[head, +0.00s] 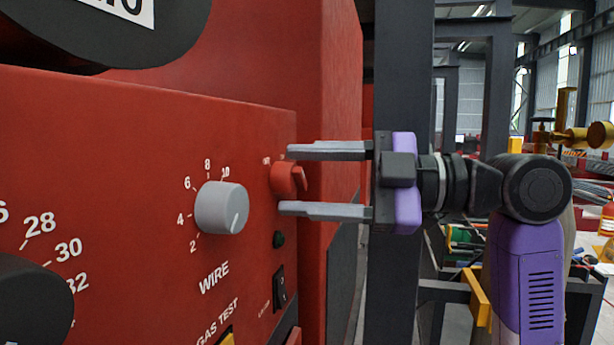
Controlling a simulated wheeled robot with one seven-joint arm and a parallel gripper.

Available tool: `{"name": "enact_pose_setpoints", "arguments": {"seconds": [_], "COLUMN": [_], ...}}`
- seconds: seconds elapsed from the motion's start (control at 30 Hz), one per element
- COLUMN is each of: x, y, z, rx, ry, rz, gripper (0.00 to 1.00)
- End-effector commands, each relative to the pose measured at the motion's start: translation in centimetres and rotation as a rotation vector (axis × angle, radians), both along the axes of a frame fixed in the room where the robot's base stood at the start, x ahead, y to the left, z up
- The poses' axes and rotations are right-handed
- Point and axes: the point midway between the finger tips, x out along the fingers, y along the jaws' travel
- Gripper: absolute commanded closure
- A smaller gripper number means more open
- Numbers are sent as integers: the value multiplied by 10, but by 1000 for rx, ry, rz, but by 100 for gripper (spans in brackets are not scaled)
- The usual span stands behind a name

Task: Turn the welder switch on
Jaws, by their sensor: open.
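The red welder panel (110,150) fills the left side of the head view. A small red rotary switch (288,179) sits near the panel's right edge, with small partly hidden white marks above it. My gripper (285,181) reaches in from the right, fingers level and pointing at the panel. It is open, with one finger above the red switch and the other below it. The fingertips overlap the switch's edges in the picture; I cannot tell if they touch it.
A grey WIRE knob (222,207) stands left of the red switch. A small dark round button (278,239) and a black rocker switch (280,287) sit below it. A dark steel post (395,275) rises behind my gripper. A large black knob (30,300) is at lower left.

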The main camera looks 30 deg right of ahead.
Motion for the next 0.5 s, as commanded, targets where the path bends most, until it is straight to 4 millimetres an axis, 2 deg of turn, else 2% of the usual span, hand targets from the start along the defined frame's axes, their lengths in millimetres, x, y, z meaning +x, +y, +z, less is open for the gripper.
{"name": "enact_pose_setpoints", "arguments": {"seconds": [0.13, 0.4, 0.43, 0.5], "x": [0, 0, 0, 0], "y": [0, 0, 0, 0], "z": [0, 0, 0, 0], "rx": [0, 0, 0, 1], "ry": [0, 0, 0, 1], "rz": [0, 0, 0, 0], "gripper": [43, 96, 100, 100]}}
